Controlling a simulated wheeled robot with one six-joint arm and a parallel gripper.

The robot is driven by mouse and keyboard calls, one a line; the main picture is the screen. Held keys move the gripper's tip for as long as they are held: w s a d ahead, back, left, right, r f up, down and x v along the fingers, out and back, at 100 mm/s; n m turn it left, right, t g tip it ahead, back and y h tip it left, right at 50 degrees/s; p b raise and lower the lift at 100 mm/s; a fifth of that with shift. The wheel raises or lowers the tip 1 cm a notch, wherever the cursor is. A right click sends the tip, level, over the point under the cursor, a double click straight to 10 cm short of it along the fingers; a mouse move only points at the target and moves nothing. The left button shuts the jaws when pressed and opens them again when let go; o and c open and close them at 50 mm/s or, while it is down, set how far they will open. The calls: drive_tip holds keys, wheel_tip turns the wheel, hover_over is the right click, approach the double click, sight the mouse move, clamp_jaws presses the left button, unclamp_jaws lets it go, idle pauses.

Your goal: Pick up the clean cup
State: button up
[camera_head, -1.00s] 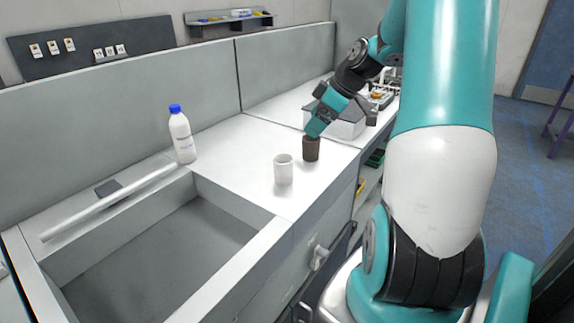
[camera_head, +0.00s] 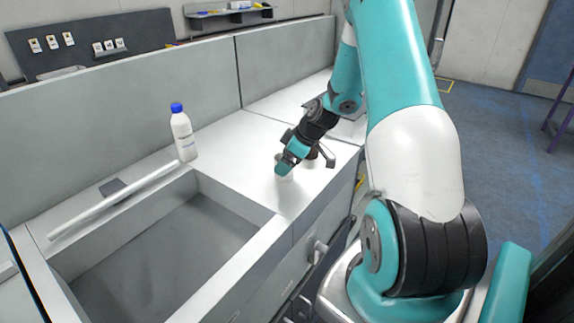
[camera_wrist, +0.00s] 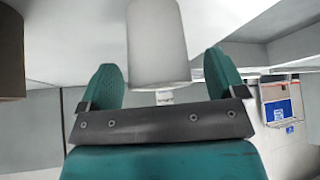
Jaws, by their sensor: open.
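The white cup (camera_wrist: 157,40) shows large in the wrist view, in line with the gap between the two green fingers of my gripper (camera_wrist: 162,64). Space shows on both sides between cup and fingers, so my gripper is open and not touching it there. In the head view my gripper (camera_head: 284,168) is low over the counter and hides most of the white cup. The brown cup (camera_wrist: 10,52) stands at the left edge of the wrist view. In the head view it is mostly hidden behind my wrist.
A white bottle with a blue cap (camera_head: 182,135) stands on the counter (camera_head: 232,150) by the back panel. A recessed sink (camera_head: 165,255) lies at the front left. The counter between bottle and gripper is clear. A wall shelf (camera_head: 230,17) is at the back.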

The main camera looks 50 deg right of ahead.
drive_tip(key=shift+x, duration=0.8)
drive_tip(key=c, duration=1)
drive_tip(key=shift+o, duration=0.2)
drive_tip(key=shift+r, duration=0.1)
